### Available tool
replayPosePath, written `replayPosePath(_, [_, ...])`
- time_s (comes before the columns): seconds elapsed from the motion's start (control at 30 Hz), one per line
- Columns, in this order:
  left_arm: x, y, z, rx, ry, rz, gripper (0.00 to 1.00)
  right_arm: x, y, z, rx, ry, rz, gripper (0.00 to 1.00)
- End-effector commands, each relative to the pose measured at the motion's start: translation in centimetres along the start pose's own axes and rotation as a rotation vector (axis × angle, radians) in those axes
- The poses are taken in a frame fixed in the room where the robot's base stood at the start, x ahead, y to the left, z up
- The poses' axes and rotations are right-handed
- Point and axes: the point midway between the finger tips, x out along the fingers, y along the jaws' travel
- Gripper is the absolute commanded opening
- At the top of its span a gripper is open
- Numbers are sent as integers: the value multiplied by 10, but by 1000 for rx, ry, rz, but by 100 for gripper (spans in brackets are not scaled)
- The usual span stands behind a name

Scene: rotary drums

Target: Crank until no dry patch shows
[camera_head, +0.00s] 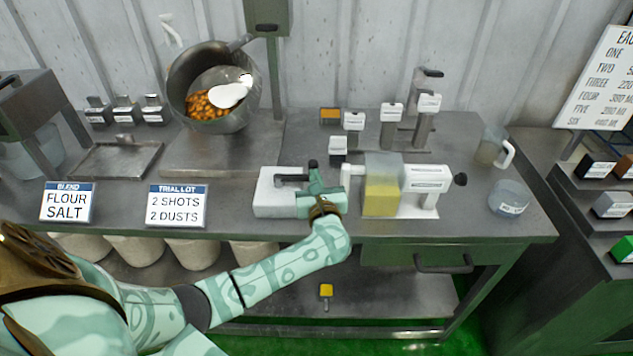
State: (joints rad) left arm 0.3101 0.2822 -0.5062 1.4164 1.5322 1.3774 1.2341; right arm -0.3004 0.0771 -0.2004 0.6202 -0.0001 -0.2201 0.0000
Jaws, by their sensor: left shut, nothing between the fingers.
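A tilted grey metal drum (181,77) stands at the back left with its mouth facing me. Orange-brown pieces (203,106) lie inside it, beside a smooth white shape (231,95); I cannot tell whether that is powder or a tool. A grey bar sticks out from its upper right rim. My left gripper (315,181) is shut and empty, at a white block with a black handle (291,178) on the bench front. It is well right of and in front of the drum. I cannot tell whether it touches the block. My right gripper is out of view.
Right of my gripper stands a clear box of yellow material (381,198) with a white machine (428,178). Two signs, "FLOUR SALT" (68,202) and "2 SHOTS 2 DUSTS" (177,205), stand at the front edge. A metal tray (117,158) lies left. A jug (489,148) stands right.

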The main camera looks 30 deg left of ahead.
Motion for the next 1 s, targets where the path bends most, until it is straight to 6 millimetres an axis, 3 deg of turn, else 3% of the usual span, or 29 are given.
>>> replayPosePath(0.17, [1, -1, -1, -2, 0, 9, 0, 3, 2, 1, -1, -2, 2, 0])
replayPosePath(0.43, [21, -12, -7, -2, 3, 140, 0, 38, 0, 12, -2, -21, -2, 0])
replayPosePath(1.0, [21, -18, -1, -3, 1, 136, 0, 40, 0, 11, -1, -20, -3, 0])
